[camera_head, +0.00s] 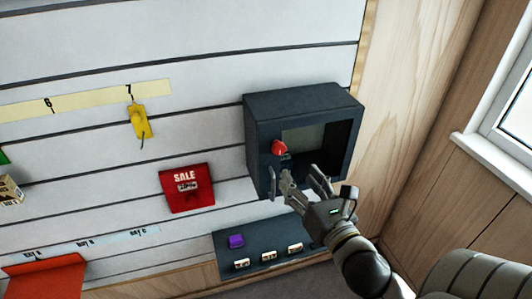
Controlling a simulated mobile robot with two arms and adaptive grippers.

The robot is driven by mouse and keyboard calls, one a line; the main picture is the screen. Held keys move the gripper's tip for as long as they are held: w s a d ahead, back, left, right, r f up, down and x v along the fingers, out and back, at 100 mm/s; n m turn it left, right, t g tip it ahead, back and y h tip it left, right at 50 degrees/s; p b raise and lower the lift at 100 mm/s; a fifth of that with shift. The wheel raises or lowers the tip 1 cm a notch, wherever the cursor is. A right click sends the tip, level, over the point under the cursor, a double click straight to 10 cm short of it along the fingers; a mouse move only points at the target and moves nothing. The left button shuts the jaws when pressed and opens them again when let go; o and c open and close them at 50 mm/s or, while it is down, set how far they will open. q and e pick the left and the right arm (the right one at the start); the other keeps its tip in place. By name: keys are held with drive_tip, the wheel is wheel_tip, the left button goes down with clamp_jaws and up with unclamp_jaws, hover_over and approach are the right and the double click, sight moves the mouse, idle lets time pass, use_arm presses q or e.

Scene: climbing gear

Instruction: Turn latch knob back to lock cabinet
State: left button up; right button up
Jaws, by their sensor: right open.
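The dark grey cabinet (280,103) is mounted on the white slatted wall. A lighter grey panel shows inside its front frame; I cannot tell whether this is a window in a door or the inside. The red latch knob (279,147) sits at the left of the cabinet's front. My right gripper (295,180) is open and empty, just below the knob and in front of the cabinet's lower front. It appears apart from the knob. Its fingers hide part of the cabinet's lower edge. My left gripper is not in view.
A red SALE holder (188,202) and a yellow tag (139,121) hang left of the cabinet. A wood-panelled wall (415,110) and window sill (490,155) stand to the right.

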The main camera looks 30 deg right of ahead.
sight(280, 151)
drive_tip(key=w, duration=0.3)
drive_tip(key=w+d, duration=0.1)
drive_tip(key=w, duration=0.5)
drive_tip(key=shift+w+d+p, duration=0.2)
drive_tip(key=shift+d+p, duration=0.15)
drive_tip(key=shift+d, duration=0.05)
drive_tip(key=shift+w+d+f, duration=0.1)
drive_tip(key=shift+w, duration=0.5)
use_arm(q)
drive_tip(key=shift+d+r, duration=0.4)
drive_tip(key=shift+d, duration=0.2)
use_arm(e)
drive_tip(key=shift+c, duration=0.4)
drive_tip(key=c, duration=1)
